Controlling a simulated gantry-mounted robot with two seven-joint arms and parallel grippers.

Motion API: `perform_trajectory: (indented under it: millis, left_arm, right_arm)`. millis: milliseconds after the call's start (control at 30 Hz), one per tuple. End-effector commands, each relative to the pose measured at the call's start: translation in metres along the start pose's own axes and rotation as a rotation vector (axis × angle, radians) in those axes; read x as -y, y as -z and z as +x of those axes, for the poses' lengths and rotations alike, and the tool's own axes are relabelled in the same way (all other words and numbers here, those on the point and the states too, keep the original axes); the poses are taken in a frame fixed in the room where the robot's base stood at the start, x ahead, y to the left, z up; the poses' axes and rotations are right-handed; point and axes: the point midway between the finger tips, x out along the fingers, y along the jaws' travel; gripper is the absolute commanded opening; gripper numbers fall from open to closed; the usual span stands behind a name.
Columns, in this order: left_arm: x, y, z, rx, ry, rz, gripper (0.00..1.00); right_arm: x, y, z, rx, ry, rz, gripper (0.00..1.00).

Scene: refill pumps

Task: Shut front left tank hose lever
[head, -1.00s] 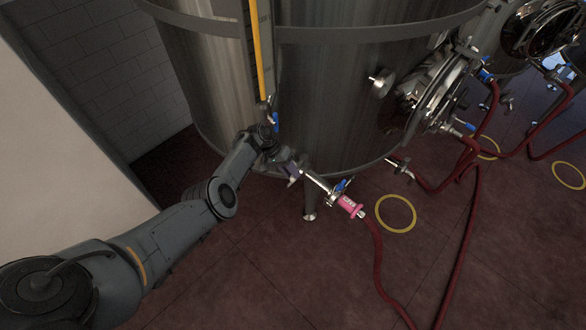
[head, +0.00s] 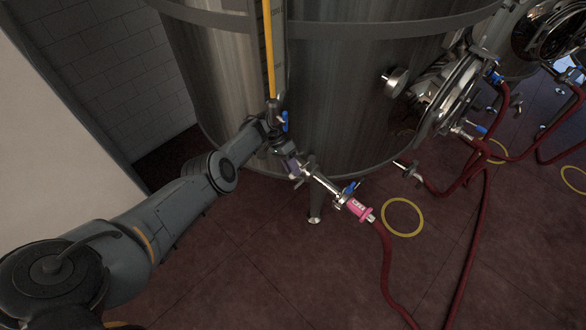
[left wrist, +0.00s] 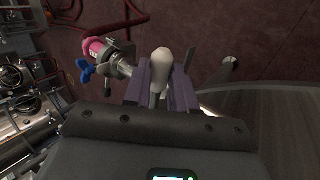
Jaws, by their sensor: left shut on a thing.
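The tank (head: 340,90) stands in the middle of the head view. A metal outlet pipe (head: 323,182) runs from its lower front to a valve with a blue lever (head: 352,187) and a pink coupling (head: 360,209) on a red hose. My left gripper (head: 291,167) is at the tank end of this pipe, up and left of the blue lever. In the left wrist view its purple fingers are shut on a pale rounded metal part (left wrist: 163,62); I cannot tell which part. The blue lever (left wrist: 86,71) and pink coupling (left wrist: 95,47) show left of the fingers, apart from them. My right gripper is not in view.
Another blue handle (head: 285,120) sits on the yellow level gauge (head: 269,55) above my gripper. A tank leg (head: 316,205) stands below the pipe. Red hoses (head: 470,240) cross the floor on the right. The floor at lower middle (head: 270,270) is clear.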

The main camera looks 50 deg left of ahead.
Motion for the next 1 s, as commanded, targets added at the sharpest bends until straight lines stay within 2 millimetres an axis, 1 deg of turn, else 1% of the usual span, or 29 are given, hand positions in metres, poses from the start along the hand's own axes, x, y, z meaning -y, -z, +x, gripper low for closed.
perform_trajectory:
  millis: [133, 167, 300, 667, 833, 1000]
  left_arm:
    - [0.001, -0.001, 0.001, 0.000, 0.002, 0.004, 0.00]
    - [0.001, -0.001, 0.001, 0.000, 0.002, 0.003, 0.30]
    - [0.001, -0.001, 0.001, 0.000, 0.002, 0.002, 0.51]
    - [0.000, 0.000, -0.002, -0.001, 0.001, 0.001, 0.51]
    - [0.000, 0.000, -0.015, -0.002, 0.001, 0.000, 0.51]
    - [0.000, 0.000, -0.037, -0.004, 0.002, 0.000, 0.51]
  right_arm:
    - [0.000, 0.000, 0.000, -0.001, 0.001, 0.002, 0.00]
    - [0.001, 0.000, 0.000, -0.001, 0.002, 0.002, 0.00]
    - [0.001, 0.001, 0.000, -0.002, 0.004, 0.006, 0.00]
    - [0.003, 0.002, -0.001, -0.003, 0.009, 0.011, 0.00]
    - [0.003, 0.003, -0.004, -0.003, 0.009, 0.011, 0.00]
    - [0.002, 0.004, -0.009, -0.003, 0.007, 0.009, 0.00]
